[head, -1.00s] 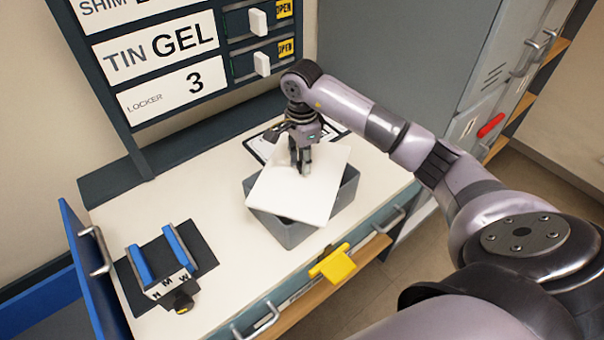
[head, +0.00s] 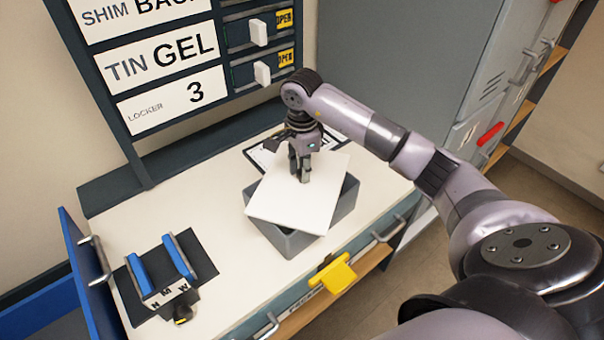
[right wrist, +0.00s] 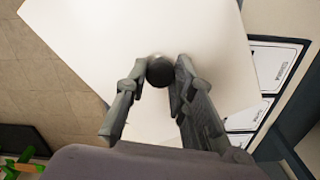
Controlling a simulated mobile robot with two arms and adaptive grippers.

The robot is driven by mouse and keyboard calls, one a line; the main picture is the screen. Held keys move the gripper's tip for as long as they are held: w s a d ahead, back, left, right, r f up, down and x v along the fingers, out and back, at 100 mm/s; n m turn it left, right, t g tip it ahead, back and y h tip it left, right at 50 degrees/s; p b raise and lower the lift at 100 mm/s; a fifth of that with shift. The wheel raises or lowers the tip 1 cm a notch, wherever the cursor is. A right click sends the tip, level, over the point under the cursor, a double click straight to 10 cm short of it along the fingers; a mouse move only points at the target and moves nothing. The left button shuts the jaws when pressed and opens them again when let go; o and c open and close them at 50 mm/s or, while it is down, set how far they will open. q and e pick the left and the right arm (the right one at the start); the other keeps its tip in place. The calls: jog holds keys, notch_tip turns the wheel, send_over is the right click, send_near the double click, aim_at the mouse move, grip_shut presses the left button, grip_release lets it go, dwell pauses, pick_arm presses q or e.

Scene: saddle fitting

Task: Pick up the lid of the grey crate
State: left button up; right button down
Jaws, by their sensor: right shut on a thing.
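The white square lid (head: 285,205) is over the grey crate (head: 343,203) on the counter. It is turned at an angle to the crate, so the crate's walls show at the right and front. I cannot tell whether it touches the rim or is slightly raised. My right gripper (head: 303,180) points down at the lid's middle. In the right wrist view the lid (right wrist: 100,45) fills much of the picture, and the right gripper (right wrist: 160,80) is shut on its dark round knob (right wrist: 160,71). My left gripper is not in view.
A holder with blue rails (head: 160,270) stands on a dark mat at the left of the counter (head: 215,210). A clipboard (head: 265,155) lies behind the crate. A label board (head: 185,60) stands behind.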

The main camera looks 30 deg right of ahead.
notch_tip(320, 180, up, 8)
jog(key=shift+w+f+b, duration=0.1)
jog(key=shift+f+b, duration=0.15)
jog(key=shift+b, duration=0.7)
notch_tip(320, 180, up, 12)
jog(key=p, duration=0.2)
notch_tip(320, 180, down, 12)
jog(key=m+p, duration=0.5)
jog(key=shift+f+m, duration=0.15)
jog(key=shift+m, duration=0.25)
jog(key=shift+f, duration=0.25)
jog(key=shift+f+b, duration=0.55)
jog(key=shift+f, duration=0.5)
jog(key=shift+f+b, duration=1.5)
jog(key=shift+f, duration=0.65)
jog(key=shift+f+b, duration=0.15)
jog(key=shift+b, duration=0.5)
